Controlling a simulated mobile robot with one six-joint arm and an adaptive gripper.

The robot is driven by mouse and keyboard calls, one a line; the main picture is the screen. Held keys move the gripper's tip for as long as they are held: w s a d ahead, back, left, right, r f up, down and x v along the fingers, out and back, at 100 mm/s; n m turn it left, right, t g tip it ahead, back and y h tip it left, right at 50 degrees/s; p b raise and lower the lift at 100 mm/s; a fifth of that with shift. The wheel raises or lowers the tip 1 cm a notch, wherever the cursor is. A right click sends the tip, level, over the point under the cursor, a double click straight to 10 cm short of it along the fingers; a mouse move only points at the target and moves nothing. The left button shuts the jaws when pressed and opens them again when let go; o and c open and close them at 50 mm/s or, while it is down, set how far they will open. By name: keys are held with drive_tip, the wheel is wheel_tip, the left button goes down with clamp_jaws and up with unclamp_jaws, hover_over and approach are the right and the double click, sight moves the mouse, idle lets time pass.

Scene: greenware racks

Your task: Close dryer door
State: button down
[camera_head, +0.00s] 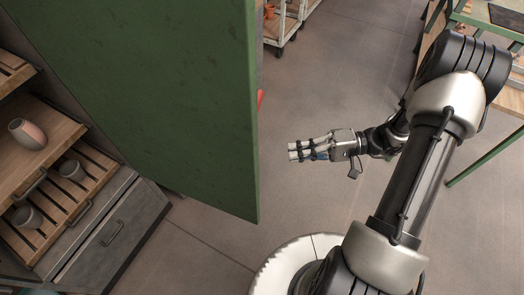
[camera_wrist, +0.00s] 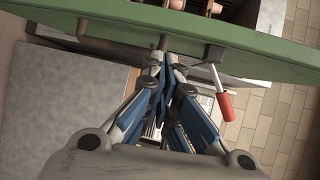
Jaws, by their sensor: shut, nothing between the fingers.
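The green dryer door (camera_head: 160,90) stands open in the head view, a large panel whose free edge is toward the middle. The dryer's open inside, with wooden slatted shelves (camera_head: 62,207), shows to its left. In the wrist view the door (camera_wrist: 110,28) crosses the top as a green band. A handle with a red grip (camera_wrist: 226,105) hangs from it, right of my fingers. My gripper (camera_head: 292,151) is shut and empty, just right of the door's free edge. Its fingertips (camera_wrist: 165,65) appear close to the door; I cannot tell whether they touch.
A wheeled cart (camera_head: 285,25) stands at the back, and a green-framed table (camera_head: 485,155) at the right. The floor between is clear.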

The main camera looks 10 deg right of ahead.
wheel_tip(320, 180, down, 4)
drive_tip(key=w+d+m+t+y, duration=0.1)
drive_tip(key=d+t, duration=0.1)
drive_tip(key=t, duration=0.1)
drive_tip(key=a+b, duration=0.1)
drive_tip(key=a, duration=1)
drive_tip(key=shift+f+m+t, duration=0.3)
drive_tip(key=shift+f, duration=0.05)
drive_tip(key=shift+s+a+b, duration=0.1)
drive_tip(key=shift+s+b, duration=0.15)
drive_tip(key=shift+b, duration=0.05)
